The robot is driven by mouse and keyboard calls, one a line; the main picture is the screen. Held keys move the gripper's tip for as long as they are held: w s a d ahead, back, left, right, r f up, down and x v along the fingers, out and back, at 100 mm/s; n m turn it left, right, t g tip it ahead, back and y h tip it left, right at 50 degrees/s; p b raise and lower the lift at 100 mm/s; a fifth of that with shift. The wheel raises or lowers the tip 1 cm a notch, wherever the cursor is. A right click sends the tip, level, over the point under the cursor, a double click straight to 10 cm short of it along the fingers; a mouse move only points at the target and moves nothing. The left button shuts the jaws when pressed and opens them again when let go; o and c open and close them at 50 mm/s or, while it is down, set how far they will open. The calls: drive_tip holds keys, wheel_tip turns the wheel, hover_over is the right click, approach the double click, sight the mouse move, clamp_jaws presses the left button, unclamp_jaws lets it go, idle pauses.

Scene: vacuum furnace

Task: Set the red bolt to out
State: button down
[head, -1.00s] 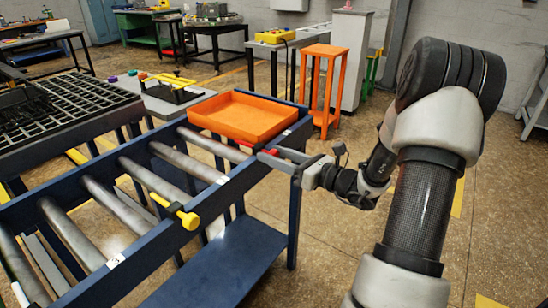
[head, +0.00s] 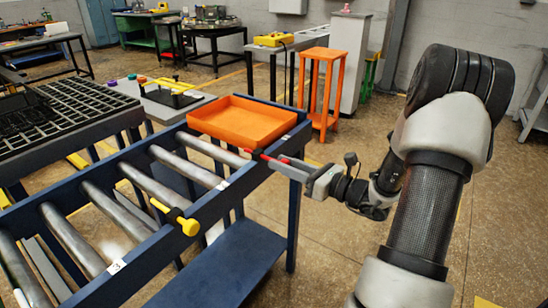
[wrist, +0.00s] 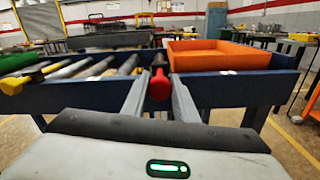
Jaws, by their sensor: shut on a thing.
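The red bolt sits in the near blue side rail (head: 195,216) of the roller table, just in front of the orange tray. My gripper (head: 273,160) is shut on the red bolt from outside the rail. In the head view only parts of the red bolt (head: 287,161) show, beside the grey fingers. How far its shaft reaches into the rail is hidden.
A yellow bolt (head: 189,226) sticks out of the same rail to the left. The orange tray (head: 288,135) rests at the rollers' far end. An orange stand (head: 329,55) is behind. The floor right of the rail is open.

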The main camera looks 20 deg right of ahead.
drive_tip(key=v, duration=0.3)
drive_tip(key=shift+s+d+f+p, duration=0.1)
drive_tip(key=shift+s+d+p, duration=0.1)
drive_tip(key=shift+s+p, duration=0.1)
drive_tip(key=c, duration=1.4)
unclamp_jaws()
drive_tip(key=p+v, duration=0.2)
drive_tip(key=v, duration=1.5)
drive_tip(key=shift+s, duration=0.3)
